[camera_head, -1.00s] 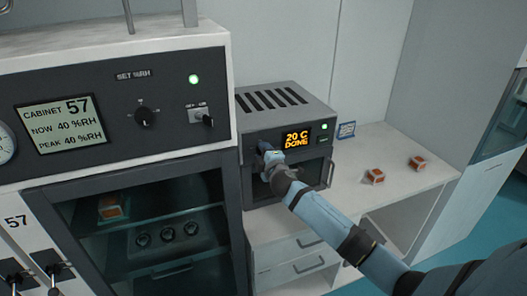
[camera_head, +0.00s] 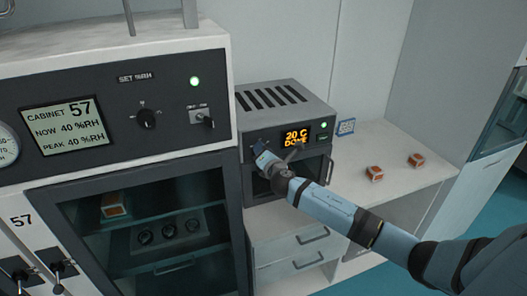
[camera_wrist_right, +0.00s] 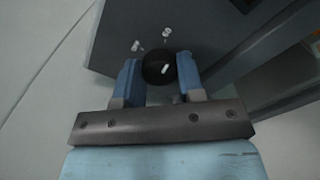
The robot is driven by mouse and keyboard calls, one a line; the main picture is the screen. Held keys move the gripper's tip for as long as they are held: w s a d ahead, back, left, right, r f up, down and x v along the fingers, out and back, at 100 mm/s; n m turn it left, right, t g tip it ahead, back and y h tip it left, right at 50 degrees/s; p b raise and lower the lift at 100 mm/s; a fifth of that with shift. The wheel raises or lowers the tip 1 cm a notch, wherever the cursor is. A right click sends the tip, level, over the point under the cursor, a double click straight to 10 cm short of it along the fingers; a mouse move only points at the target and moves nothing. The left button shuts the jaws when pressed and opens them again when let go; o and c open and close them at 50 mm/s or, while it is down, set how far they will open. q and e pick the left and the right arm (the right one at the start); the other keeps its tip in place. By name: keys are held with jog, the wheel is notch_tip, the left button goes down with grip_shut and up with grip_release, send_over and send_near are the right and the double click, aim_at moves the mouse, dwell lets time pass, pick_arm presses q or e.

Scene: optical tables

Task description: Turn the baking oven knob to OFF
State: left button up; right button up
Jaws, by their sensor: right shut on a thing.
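The baking oven (camera_head: 285,102) is a dark grey box on the white counter, with an orange display (camera_head: 296,137) reading "20 C DONE". My right gripper (camera_head: 260,152) is at the left part of the oven's front panel. In the right wrist view, the round black knob (camera_wrist_right: 158,68) with a white pointer mark sits between the two blue fingers of my right gripper (camera_wrist_right: 160,77), which are shut on it. Small white marks show on the panel beside the knob. In the head view the gripper hides the knob. My left gripper is not in view.
A humidity cabinet (camera_head: 238,100) with a display, knob and switch stands left of the oven.

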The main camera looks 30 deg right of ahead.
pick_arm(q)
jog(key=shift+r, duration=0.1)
pick_arm(e)
jog(key=shift+n, duration=7.9)
jog(key=o, duration=0.9)
pick_arm(q)
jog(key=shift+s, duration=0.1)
jog(key=b, duration=0.1)
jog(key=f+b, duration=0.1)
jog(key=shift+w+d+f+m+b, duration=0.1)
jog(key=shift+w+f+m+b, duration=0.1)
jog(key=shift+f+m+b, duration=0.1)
pick_arm(e)
jog(key=v, duration=1.3)
jog(key=shift+s+f, duration=0.1)
jog(key=shift+s, duration=0.3)
